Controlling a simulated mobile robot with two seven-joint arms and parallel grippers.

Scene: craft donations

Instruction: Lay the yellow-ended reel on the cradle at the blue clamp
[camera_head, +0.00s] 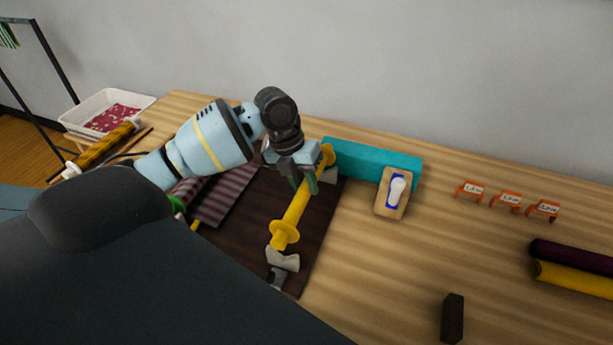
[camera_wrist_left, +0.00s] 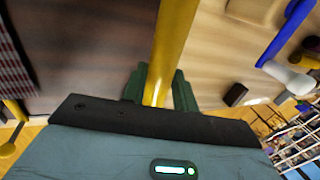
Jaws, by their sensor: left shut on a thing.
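The yellow-ended reel (camera_head: 296,212) is a yellow rod with a round flange at each end. My left gripper (camera_head: 305,183) is shut on its shaft, nearer the far end; the shaft (camera_wrist_left: 174,45) also runs between the fingers in the left wrist view. Below the reel's ends are two pale grey notched supports, one near (camera_head: 283,261) and one far (camera_head: 329,175), apparently a cradle. I cannot tell whether the reel touches them. My right gripper is not in view.
A teal block (camera_head: 365,163) stands behind the dark brown mat (camera_head: 315,235). A striped cloth (camera_head: 222,197) and green part (camera_head: 177,205) lie left. Orange labelled stands (camera_head: 507,200), dark and yellow rolls (camera_head: 575,275) and a dark block (camera_head: 452,318) are right. A white basket (camera_head: 95,105) is far left.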

